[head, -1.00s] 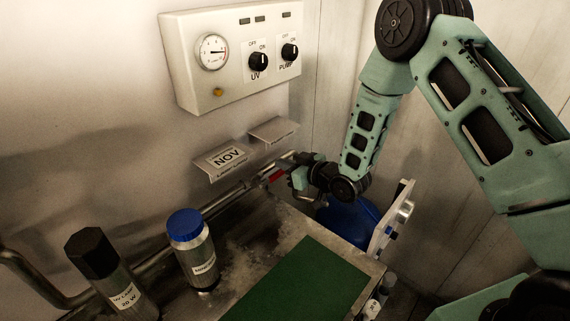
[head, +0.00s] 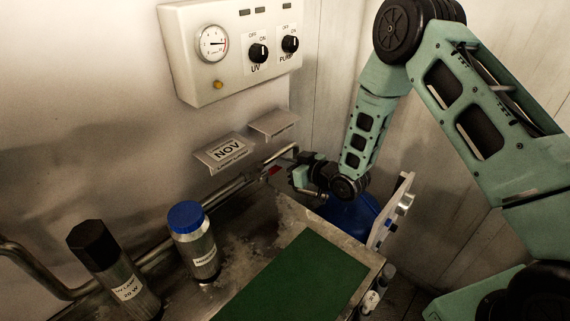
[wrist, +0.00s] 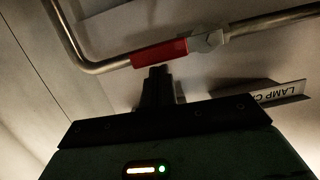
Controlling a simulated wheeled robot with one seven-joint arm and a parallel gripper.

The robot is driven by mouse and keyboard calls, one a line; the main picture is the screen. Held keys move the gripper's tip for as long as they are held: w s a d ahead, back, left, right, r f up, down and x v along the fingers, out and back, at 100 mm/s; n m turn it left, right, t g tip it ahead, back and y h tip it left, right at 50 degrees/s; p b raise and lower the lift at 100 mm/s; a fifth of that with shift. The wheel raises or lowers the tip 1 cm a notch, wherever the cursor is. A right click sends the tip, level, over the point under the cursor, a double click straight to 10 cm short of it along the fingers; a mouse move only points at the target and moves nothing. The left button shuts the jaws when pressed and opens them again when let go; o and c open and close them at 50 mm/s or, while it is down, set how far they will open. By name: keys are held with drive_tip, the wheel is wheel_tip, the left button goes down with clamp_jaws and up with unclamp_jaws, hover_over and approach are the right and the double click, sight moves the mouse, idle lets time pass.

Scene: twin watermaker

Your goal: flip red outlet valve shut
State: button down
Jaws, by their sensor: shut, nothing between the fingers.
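The red outlet valve handle (wrist: 158,53) lies along the metal pipe in the wrist view, roughly in line with it. It runs left from the grey valve body (wrist: 207,40). In the head view only a small part of the red handle (head: 274,170) shows beside my gripper (head: 291,174). In the wrist view my gripper (wrist: 158,72) is shut and empty. Its fingertips are just below the handle in the picture, close to its lower edge. I cannot tell whether they touch it.
A card (wrist: 280,93) juts out right of my fingers. In the head view, a blue-capped bottle (head: 192,240) and a black-capped cylinder (head: 115,265) stand left of the green mat (head: 295,280). A control panel (head: 220,75) hangs above. A white panel (head: 391,212) stands right of my gripper.

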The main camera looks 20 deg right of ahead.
drive_tip(key=shift+f+b, duration=0.25)
drive_tip(key=shift+b, duration=0.15)
drive_tip(key=f+m+y+b, duration=0.1)
drive_tip(key=f+m+b, duration=0.1)
drive_tip(key=m+b, duration=0.1)
drive_tip(key=f+m+y+b, duration=0.1)
drive_tip(key=f+m+b, duration=0.2)
drive_tip(key=m+b, duration=0.1)
drive_tip(key=s+a+f+m+y+b, duration=0.1)
drive_tip(key=f+m+y+b, duration=0.1)
drive_tip(key=f+m+b, duration=0.1)
drive_tip(key=shift+a+m+g+b, duration=0.1)
drive_tip(key=shift+m+g+b, duration=0.3)
drive_tip(key=shift+m+b, duration=0.25)
drive_tip(key=shift+s+a+f+m+y+b, duration=0.2)
drive_tip(key=shift+a+m+b, duration=0.2)
drive_tip(key=shift+m, duration=0.25)
drive_tip(key=shift+s+a+f+m+y+b, duration=0.15)
drive_tip(key=shift+a+f+m+y+b, duration=0.1)
drive_tip(key=shift+m+b, duration=0.3)
drive_tip(key=shift+s+a+m+b, duration=0.2)
drive_tip(key=shift+a+m+b, duration=0.1)
drive_tip(key=shift+m, duration=0.35)
wheel_tip(320, 180, up, 10)
drive_tip(key=b, duration=0.1)
